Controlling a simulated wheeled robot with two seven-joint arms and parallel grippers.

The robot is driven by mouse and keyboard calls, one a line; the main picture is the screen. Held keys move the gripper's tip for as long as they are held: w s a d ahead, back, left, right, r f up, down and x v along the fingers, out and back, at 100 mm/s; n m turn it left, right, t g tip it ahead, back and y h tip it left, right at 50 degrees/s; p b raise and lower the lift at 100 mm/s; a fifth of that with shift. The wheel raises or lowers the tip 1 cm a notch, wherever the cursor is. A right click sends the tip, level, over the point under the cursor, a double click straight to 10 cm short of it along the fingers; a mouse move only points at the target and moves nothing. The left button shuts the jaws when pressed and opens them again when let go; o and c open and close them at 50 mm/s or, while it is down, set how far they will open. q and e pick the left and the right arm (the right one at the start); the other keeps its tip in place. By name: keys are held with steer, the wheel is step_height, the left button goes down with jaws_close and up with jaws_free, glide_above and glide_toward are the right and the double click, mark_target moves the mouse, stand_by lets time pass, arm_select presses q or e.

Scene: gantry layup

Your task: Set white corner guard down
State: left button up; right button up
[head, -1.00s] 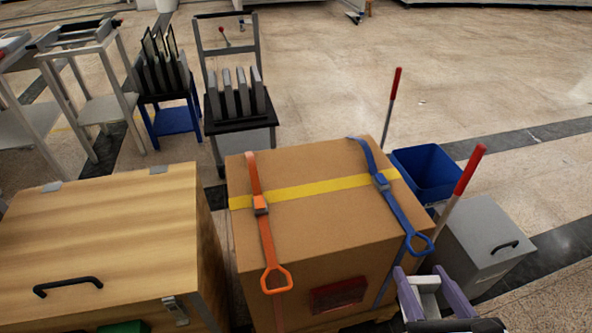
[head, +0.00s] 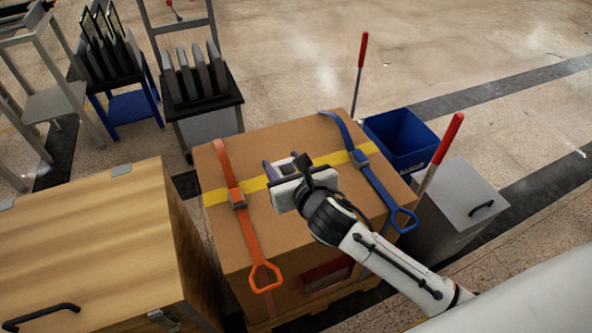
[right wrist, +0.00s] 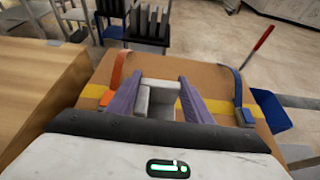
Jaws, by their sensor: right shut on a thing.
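The white corner guard (right wrist: 157,100) shows in the right wrist view as a pale, angled piece between the two purple fingers of my right gripper (right wrist: 160,98). The gripper is shut on it. In the head view my right gripper (head: 283,168) is over the top of the large cardboard box (head: 300,135), between the orange strap (head: 228,178) and the blue strap (head: 350,137). The gripper's body hides most of the guard there. I cannot tell whether the guard touches the box. My left gripper is not in view.
A yellow band (head: 216,197) crosses the box top. A wooden crate (head: 95,225) stands left of the box. A blue bin (head: 402,135), a grey bin (head: 465,195) and red-handled poles (head: 447,140) stand at right. Black-topped racks (head: 202,95) stand behind.

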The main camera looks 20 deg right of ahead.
steer(key=f, duration=0.1)
steer(key=f+b, duration=0.1)
steer(key=f, duration=0.1)
steer(key=f+b, duration=0.1)
steer(key=f, duration=0.1)
steer(key=shift+w+f, duration=0.15)
steer(key=shift+w, duration=0.25)
steer(key=shift+f, duration=0.6)
step_height(320, 180, down, 3)
steer(key=shift+f+b, duration=0.15)
steer(key=shift+b, duration=0.6)
steer(key=shift+f, duration=0.1)
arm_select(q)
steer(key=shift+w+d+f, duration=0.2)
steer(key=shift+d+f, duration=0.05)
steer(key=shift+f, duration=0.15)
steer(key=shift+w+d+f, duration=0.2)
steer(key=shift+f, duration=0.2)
arm_select(e)
steer(key=o, duration=1)
